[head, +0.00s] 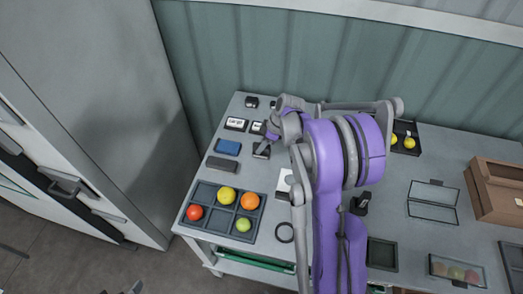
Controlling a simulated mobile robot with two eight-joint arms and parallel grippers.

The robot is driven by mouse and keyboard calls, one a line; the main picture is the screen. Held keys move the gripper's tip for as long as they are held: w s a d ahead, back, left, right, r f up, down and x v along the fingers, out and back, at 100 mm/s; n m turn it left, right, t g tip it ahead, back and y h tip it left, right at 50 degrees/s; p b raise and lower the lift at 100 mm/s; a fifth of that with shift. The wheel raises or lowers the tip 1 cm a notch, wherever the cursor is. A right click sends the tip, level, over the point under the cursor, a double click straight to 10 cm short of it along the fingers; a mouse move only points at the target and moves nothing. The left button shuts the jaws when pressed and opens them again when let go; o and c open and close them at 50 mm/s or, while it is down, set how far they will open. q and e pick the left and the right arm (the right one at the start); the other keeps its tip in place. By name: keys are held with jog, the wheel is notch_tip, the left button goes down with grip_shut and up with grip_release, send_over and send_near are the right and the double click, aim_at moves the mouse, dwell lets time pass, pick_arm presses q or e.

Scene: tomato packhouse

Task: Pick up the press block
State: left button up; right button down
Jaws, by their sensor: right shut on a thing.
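My right gripper (267,141) is over the back left part of the table, with its purple arm reaching in from the bottom. It is shut on a small dark block (261,152), which I take to be the press block. The fingers hide part of it, and I cannot tell whether it is clear of the table top. Small grey tips at the bottom left edge (134,287) may be my left gripper; too little shows to tell its state.
A blue block (227,147), a dark grey bar (222,164) and a white-labelled block (236,124) stand close by on the left. A sectioned tray (207,224) holds several tomatoes in front. The corrugated wall (215,50) is behind.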

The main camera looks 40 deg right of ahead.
jog(key=shift+r, duration=0.15)
notch_tip(320, 180, up, 10)
jog(key=shift+f, duration=0.1)
pick_arm(q)
jog(key=shift+w+r, duration=0.1)
jog(key=shift+r, duration=0.2)
dwell(0.3)
